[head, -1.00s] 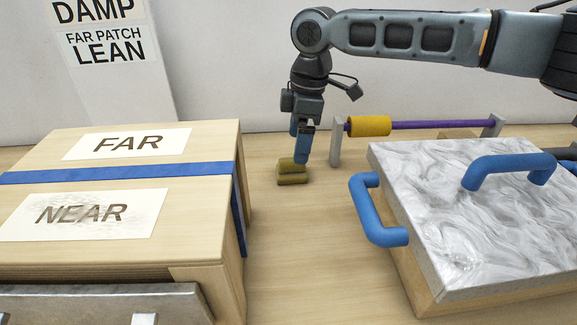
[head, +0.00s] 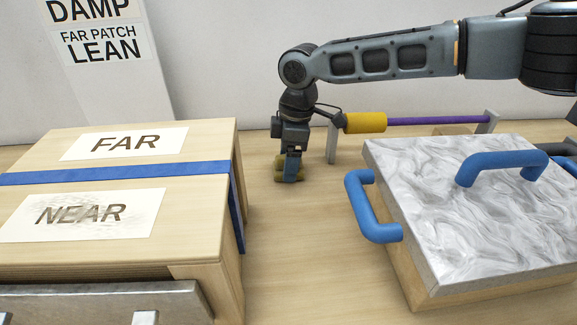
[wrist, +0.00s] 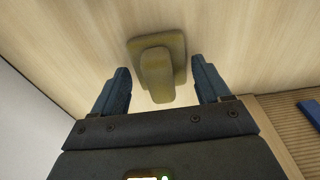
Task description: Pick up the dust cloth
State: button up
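The dust cloth appears to be the folded olive-yellow bundle (head: 279,173) on the wooden table, between the wooden box and the marble-topped block. In the wrist view the bundle (wrist: 157,62) shows a wider pad with a narrower raised strip on it. My gripper (head: 289,180) is low over it in the head view and hides part of it. In the wrist view my gripper (wrist: 160,90) is open, with one blue finger on each side of the raised strip. A gap shows between each finger and the strip.
The wooden box (head: 205,240) with FAR and NEAR patches stands at left. The marble-topped block (head: 480,210) with blue handles is at right. A purple rod with a yellow sleeve (head: 365,123) on grey posts stands close behind my gripper. Bare table (head: 300,250) lies in front.

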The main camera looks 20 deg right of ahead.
jog(key=c, duration=0.8)
notch_tip(320, 180, up, 10)
jog(key=shift+b, duration=0.3)
